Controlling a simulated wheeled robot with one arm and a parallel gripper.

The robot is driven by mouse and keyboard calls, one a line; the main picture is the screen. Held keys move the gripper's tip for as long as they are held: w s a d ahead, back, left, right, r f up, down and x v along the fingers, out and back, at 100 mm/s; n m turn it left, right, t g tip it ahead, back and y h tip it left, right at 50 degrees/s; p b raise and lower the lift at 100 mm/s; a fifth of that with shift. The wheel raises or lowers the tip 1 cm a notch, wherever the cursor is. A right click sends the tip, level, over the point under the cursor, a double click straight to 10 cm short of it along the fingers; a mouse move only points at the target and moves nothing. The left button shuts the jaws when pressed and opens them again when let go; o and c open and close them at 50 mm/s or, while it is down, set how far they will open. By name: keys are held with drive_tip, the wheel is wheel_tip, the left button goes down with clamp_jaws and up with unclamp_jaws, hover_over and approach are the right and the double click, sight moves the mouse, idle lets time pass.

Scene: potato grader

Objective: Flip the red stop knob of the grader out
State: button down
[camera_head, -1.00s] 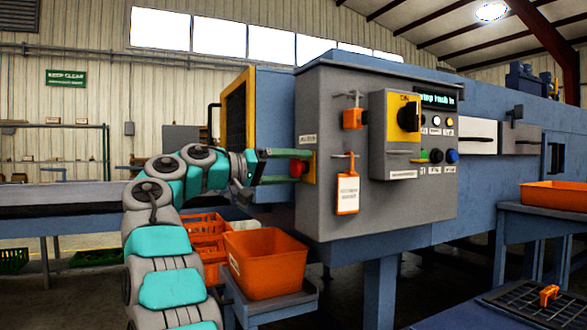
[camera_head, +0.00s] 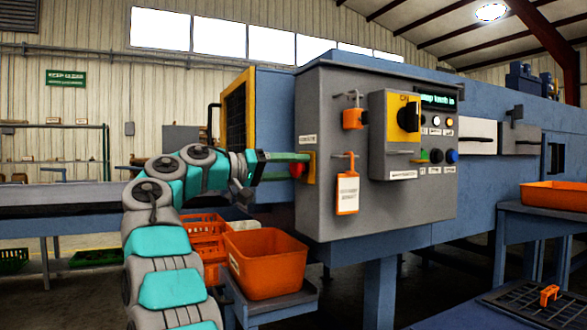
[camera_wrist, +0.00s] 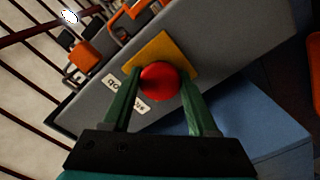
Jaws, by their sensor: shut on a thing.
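The red stop knob (camera_wrist: 160,82) is round and sits on a yellow plate (camera_wrist: 152,50) on the grader's grey cabinet. In the head view the knob (camera_head: 297,171) shows at the cabinet's left edge, partly covered by my fingers. My gripper (camera_wrist: 160,80) has its green fingers on either side of the knob, shut on it. The head view shows my gripper (camera_head: 300,164) reaching in from the left, level with the knob. The grader's cabinet (camera_head: 335,225) carries a small lit display (camera_head: 437,99); its text is too blurred to read surely.
An orange padlock (camera_head: 354,119) and an orange-edged tag (camera_head: 347,193) hang on the cabinet right of the knob. A yellow and black switch (camera_head: 408,116) is further right. An orange bin (camera_head: 265,262) stands below my gripper.

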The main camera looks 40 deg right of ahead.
drive_tip(key=shift+a, duration=0.15)
drive_tip(key=shift+w+a+f, duration=0.1)
drive_tip(key=shift+w+a, duration=0.1)
drive_tip(key=shift+a, duration=0.3)
drive_tip(key=shift+c, duration=0.9)
unclamp_jaws()
drive_tip(key=shift+a, duration=0.1)
drive_tip(key=p+v, duration=0.1)
drive_tip(key=v, duration=0.6)
drive_tip(key=shift+a, duration=0.4)
drive_tip(key=shift+w, duration=0.1)
